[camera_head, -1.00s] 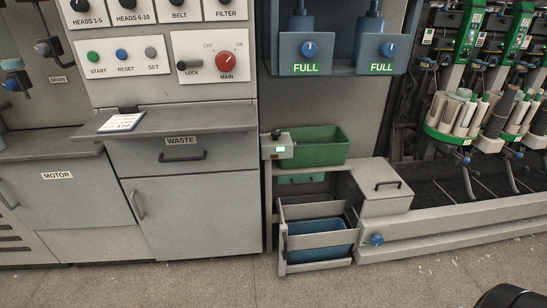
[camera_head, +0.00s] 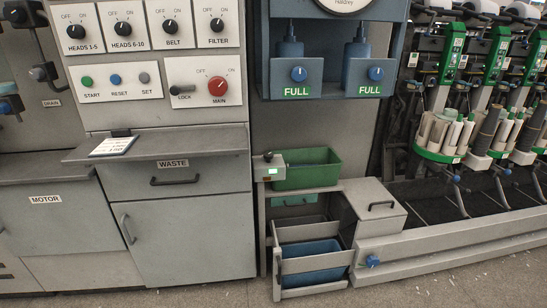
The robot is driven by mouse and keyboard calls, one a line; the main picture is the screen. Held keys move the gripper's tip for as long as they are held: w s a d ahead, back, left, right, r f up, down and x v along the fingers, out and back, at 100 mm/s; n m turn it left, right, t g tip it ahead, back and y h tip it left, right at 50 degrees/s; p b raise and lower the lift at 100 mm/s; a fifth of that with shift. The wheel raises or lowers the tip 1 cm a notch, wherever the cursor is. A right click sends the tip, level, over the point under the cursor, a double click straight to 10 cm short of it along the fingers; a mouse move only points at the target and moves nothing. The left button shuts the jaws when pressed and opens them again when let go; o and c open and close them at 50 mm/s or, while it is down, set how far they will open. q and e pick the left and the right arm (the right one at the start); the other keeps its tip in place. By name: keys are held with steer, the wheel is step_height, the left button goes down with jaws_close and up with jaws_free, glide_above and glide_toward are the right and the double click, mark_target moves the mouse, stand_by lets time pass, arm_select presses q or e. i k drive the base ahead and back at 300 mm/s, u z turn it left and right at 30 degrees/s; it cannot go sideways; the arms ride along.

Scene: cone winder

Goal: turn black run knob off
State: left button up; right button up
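A white panel at the upper left holds a row of black knobs with OFF and ON marks: the HEADS 1-5 knob (camera_head: 75,31), the HEADS 6-10 knob (camera_head: 123,28), the BELT knob (camera_head: 171,27) and the FILTER knob (camera_head: 217,25). No knob shows a readable RUN label, so I cannot tell which one the task names. Their exact pointer settings are too small to read surely. Below them are a red MAIN knob (camera_head: 217,88) and a black LOCK lever (camera_head: 182,90). Neither of my grippers is in view.
Green START, blue RESET and grey SET buttons (camera_head: 143,78) sit left of MAIN. A grey ledge (camera_head: 190,139) with a card (camera_head: 114,145) juts out below the panel. A green bin (camera_head: 308,170) and a blue bin (camera_head: 312,260) stand right of the WASTE drawer (camera_head: 205,176).

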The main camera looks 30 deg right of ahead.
mark_target(268, 156)
steer(key=z, duration=0.5)
steer(key=k, duration=1.25)
steer(key=z, duration=1.2)
steer(key=i, duration=2.15)
steer(key=u, duration=0.45)
